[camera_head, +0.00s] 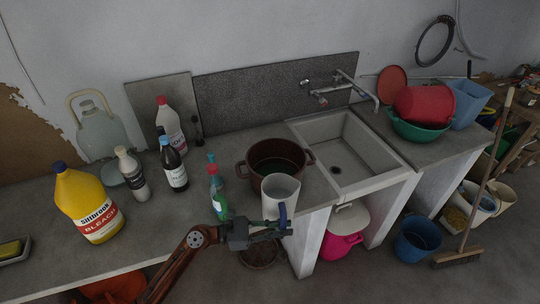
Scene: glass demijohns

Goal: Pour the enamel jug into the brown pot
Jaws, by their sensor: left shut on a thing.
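The pale enamel jug (280,190) is in front of the brown pot as seen in the head view, and its top overlaps the near side of the pot. It looks roughly upright, with its blue handle (283,213) towards me. My left gripper (284,225) is shut on the jug, at the handle side. The brown pot (251,176) stands on the counter left of the sink, its mouth open and its inside dark. Whether jug and pot touch, I cannot tell. What is inside the jug is hidden. My right gripper is not in view.
A small bottle with a green label (219,206) and a blue-topped bottle (212,166) stand just left of the pot. A yellow bleach jug (88,205) and several bottles stand further left. The sink (345,150) is right, with a tap (345,88) over it.

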